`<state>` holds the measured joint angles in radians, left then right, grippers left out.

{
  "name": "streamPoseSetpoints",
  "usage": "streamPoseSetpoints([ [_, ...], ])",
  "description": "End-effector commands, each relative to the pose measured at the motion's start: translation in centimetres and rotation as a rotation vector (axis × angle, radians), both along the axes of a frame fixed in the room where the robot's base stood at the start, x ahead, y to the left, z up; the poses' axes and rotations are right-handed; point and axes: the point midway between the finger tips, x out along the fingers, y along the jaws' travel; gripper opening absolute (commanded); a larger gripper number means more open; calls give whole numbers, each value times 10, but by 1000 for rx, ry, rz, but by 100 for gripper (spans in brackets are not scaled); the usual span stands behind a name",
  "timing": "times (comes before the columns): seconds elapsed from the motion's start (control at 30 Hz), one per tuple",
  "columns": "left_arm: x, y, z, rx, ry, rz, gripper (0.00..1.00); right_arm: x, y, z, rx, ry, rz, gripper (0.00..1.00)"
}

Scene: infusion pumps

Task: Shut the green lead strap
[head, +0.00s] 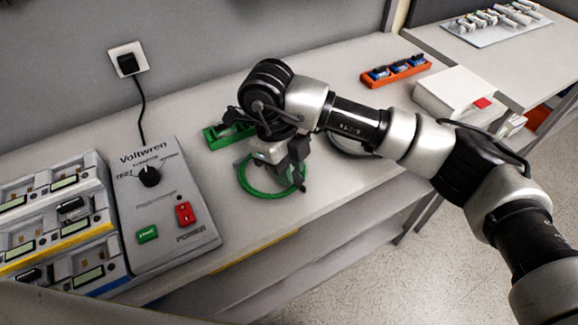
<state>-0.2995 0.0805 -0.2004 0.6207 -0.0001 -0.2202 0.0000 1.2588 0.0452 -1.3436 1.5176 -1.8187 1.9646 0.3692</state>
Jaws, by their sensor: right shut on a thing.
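A green lead (243,182) lies in a round coil on the grey bench, near its front edge. My right gripper (298,180) reaches down over the right side of the coil. It is shut, with its fingertips at the green lead where the strap appears to be. The strap itself is mostly hidden by the gripper, so I cannot tell whether its ends meet. My left gripper is not in view.
A green holder (217,138) stands just behind the coil, partly hidden by my arm. The grey Voltwren unit (190,245) and pump racks (75,205) stand to the left. A white box (452,90) and an orange tray (408,69) stand to the right.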

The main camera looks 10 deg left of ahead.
Motion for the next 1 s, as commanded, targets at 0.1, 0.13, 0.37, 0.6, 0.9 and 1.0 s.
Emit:
streamPoseSetpoints([
  [0.1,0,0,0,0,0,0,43,0,0,0,-5,3,0,0],
  [0.13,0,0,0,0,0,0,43,0,0,0,-6,3,0,0],
  [0.37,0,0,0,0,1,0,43,0,0,0,-5,4,0,0],
  [0.6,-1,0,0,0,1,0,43,0,0,0,-4,3,0,49],
  [0.9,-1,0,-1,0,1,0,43,1,1,3,-3,2,0,49],
  [1.0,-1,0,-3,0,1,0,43,2,3,14,-4,0,-1,49],
])
